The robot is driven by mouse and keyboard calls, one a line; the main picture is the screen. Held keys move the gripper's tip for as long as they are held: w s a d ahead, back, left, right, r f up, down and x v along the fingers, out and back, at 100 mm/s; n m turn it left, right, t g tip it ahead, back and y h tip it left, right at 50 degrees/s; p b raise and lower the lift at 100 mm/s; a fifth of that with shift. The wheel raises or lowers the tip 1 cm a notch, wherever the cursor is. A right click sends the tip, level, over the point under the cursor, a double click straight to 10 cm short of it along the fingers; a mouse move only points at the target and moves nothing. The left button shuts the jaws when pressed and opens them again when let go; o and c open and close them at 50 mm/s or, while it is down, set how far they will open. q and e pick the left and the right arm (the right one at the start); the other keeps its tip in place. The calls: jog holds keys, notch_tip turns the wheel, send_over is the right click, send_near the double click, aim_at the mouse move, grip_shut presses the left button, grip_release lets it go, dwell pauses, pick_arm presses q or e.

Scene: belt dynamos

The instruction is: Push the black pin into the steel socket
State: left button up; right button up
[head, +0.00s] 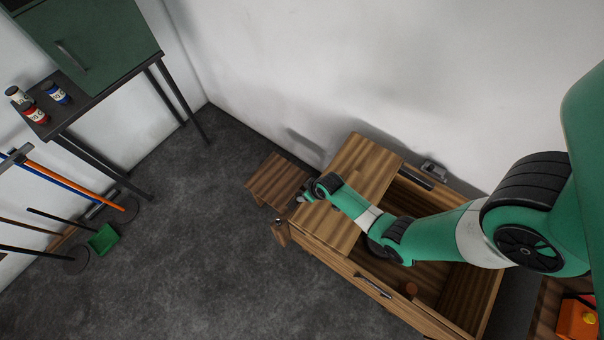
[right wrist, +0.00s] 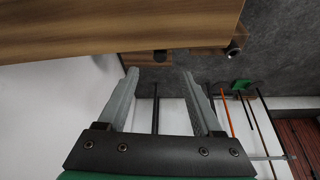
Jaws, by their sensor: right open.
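My right gripper (right wrist: 162,72) is open, with its two grey fingers apart and nothing gripped between them. In the right wrist view a short black piece, which looks like the black pin (right wrist: 160,56), shows just beyond the fingertips, below the edge of a wooden panel. A small round metal end, which looks like the steel socket (right wrist: 236,46), sits to its right at the panel's corner. In the head view the right gripper (head: 301,197) is at the left end of the wooden bench, partly hidden by its own wrist. The pin cannot be made out there. My left gripper is not in view.
The wooden bench (head: 372,160) has an open box section at right and a small side shelf (head: 277,181) at left. A small wooden block (head: 282,234) juts from its near left corner. An orange object (head: 577,318) is at bottom right.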

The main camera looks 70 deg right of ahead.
aim_at(299, 195)
jog(key=b+x, duration=0.4)
jog(key=x, duration=0.5)
jog(key=shift+w+f+b, duration=0.15)
jog(key=shift+f+b, duration=0.05)
jog(key=shift+b, duration=0.2)
jog(key=shift+d, duration=0.1)
jog(key=shift+c, duration=0.4)
grip_shut()
jog(key=shift+o, duration=0.4)
grip_release()
